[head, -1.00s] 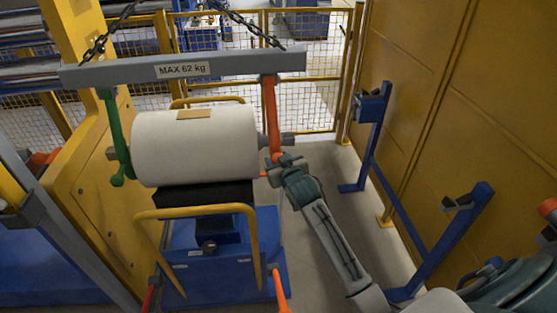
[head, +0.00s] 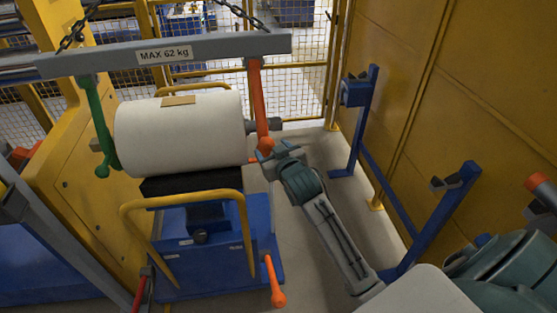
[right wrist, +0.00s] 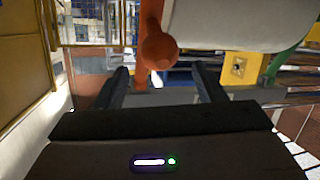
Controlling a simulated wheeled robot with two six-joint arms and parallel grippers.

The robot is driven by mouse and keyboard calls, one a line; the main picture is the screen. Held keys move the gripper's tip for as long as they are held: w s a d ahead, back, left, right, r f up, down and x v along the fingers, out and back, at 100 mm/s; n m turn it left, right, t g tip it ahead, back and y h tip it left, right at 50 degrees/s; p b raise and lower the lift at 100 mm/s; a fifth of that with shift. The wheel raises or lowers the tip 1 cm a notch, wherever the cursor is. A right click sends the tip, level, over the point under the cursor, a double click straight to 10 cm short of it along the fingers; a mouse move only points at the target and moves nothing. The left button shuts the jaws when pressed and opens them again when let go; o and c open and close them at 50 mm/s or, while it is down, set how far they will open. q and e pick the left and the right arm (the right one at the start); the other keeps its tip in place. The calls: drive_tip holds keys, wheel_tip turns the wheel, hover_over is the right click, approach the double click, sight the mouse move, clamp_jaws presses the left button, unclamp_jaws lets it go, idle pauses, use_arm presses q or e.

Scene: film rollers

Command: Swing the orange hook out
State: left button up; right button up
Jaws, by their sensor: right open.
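The orange hook (head: 257,100) hangs from the right end of the grey lifting beam (head: 185,54), by the right end of the white film roll (head: 180,135). The green hook (head: 102,125) hangs at the beam's left end. My right gripper (head: 268,152) is at the lower end of the orange hook. In the right wrist view its jaws (right wrist: 160,85) are open, and the orange hook's round knob (right wrist: 158,50) shows between and just beyond the fingertips. I cannot tell whether they touch. My left gripper is not in view.
The roll rests on a blue cart (head: 205,240) with a yellow rail (head: 180,198) and an orange-tipped lever (head: 274,280). A blue stand (head: 400,215) stands by the yellow wall (head: 470,90) at right. Mesh fencing (head: 300,85) is behind.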

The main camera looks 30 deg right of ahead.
drive_tip(key=b+v, duration=0.1)
drive_tip(key=v, duration=0.4)
drive_tip(key=shift+s, duration=0.15)
idle(0.4)
wheel_tip(320, 180, down, 24)
drive_tip(key=d+g+b, duration=0.1)
drive_tip(key=d+g, duration=0.1)
drive_tip(key=g, duration=0.2)
drive_tip(key=s+f+g, duration=0.1)
drive_tip(key=s+f, duration=0.2)
drive_tip(key=f, duration=0.5)
drive_tip(key=s+f+g+b, duration=0.1)
drive_tip(key=s+f, duration=0.3)
drive_tip(key=f, duration=0.3)
drive_tip(key=s+f+g, duration=0.2)
drive_tip(key=s+f, duration=0.1)
drive_tip(key=f, duration=0.5)
drive_tip(key=s+f+g+y, duration=0.1)
drive_tip(key=s+f+g, duration=0.2)
drive_tip(key=s+f, duration=1.55)
drive_tip(key=s+a+f+g, duration=0.1)
drive_tip(key=s+f, duration=0.2)
drive_tip(key=s, duration=0.7)
drive_tip(key=s+f+g+b, duration=0.1)
drive_tip(key=s+f, duration=0.2)
drive_tip(key=s, duration=0.7)
drive_tip(key=shift+s+a+g, duration=0.15)
drive_tip(key=shift+a+g, duration=0.25)
